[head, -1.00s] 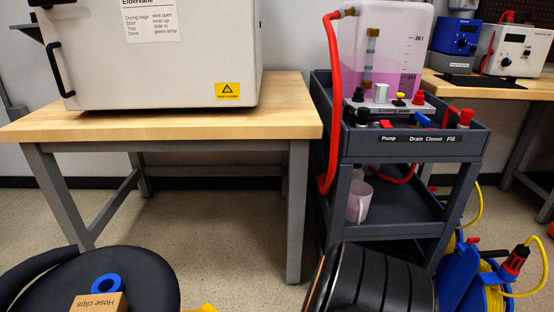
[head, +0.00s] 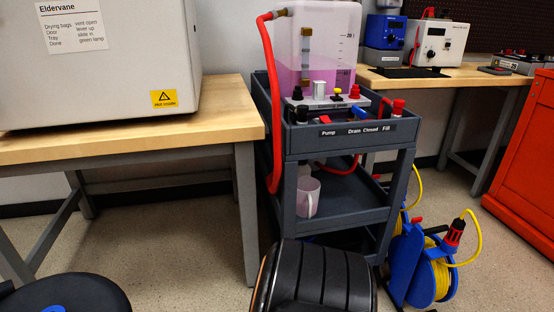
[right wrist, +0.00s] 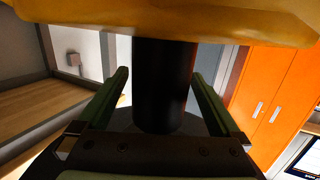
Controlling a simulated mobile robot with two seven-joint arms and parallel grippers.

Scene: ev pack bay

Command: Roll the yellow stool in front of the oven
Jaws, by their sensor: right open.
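The oven (head: 105,65), a white box with an Eldervane label and a yellow hot sign, stands on a wood-topped bench at the left of the head view. In the right wrist view the underside of a yellow seat (right wrist: 200,20) fills the top, with a black post (right wrist: 164,85) below it; this appears to be the yellow stool. My right gripper (right wrist: 160,74) is open, its two green fingers on either side of the post with visible gaps. The stool does not show in the head view now. My left gripper is not in view.
The oven's bench (head: 120,145) has open floor below. A grey cart (head: 345,140) with a pink tank stands right of it. A yellow cable reel (head: 430,270) and orange cabinet (head: 525,150) are right.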

